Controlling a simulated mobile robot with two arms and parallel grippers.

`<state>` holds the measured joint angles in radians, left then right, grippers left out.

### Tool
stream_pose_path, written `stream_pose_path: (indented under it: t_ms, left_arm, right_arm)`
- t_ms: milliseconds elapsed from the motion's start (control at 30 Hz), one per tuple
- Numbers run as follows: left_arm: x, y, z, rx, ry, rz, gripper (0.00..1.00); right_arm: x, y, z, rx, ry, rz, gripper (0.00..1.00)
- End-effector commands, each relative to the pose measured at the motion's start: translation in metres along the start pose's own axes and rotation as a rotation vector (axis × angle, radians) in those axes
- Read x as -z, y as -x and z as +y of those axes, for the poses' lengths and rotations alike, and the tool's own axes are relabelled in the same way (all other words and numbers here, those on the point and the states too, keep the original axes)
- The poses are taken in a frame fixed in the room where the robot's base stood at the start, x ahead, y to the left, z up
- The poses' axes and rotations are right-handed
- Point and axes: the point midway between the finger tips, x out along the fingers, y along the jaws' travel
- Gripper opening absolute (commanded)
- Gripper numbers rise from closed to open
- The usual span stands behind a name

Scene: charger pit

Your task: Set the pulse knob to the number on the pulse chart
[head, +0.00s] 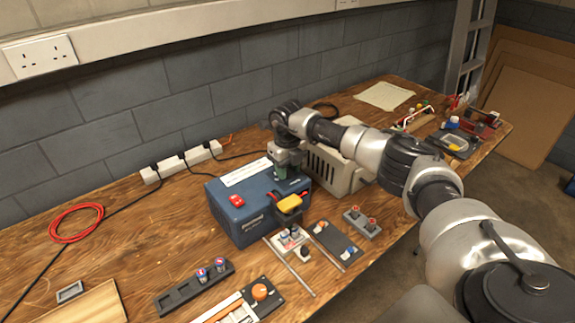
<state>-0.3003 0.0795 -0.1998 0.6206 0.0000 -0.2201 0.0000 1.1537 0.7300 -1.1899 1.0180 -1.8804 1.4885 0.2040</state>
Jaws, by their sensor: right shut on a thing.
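My right gripper (284,178) points down at the right end of the blue charger box (236,218). It is shut on what appears to be the pulse knob there, which the fingers and wrist hide, so its setting cannot be read. A white label strip (246,172) lies along the back of the box top; its print is too small to read. A pale paper sheet (384,95) lies far back on the bench. I cannot tell which of these is the pulse chart. My left gripper is out of view.
A yellow and black block (290,203) is at the box's front, close below my gripper. A red switch (237,201) is on the box. A grey vented case (335,170) stands behind. An orange knob (259,291) sits on a front panel.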

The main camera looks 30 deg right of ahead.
Motion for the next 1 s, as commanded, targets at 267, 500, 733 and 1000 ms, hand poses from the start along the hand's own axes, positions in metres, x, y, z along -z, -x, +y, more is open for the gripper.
stream_pose_path:
  t_ms: [267, 500, 733, 1000]
  left_arm:
    - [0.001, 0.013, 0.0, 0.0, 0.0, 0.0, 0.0]
    - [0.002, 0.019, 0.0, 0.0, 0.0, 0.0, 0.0]
    - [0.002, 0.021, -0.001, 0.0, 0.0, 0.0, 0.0]
    - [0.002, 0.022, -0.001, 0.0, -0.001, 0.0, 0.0]
  right_arm:
    - [-0.001, 0.003, -0.001, 0.001, -0.239, -0.003, 0.12]
    - [-0.001, 0.003, -0.001, 0.0, -0.386, -0.003, 0.12]
    - [-0.001, 0.002, -0.001, 0.0, -0.461, -0.003, 0.12]
    - [-0.001, 0.001, -0.001, -0.001, -0.486, -0.004, 0.12]
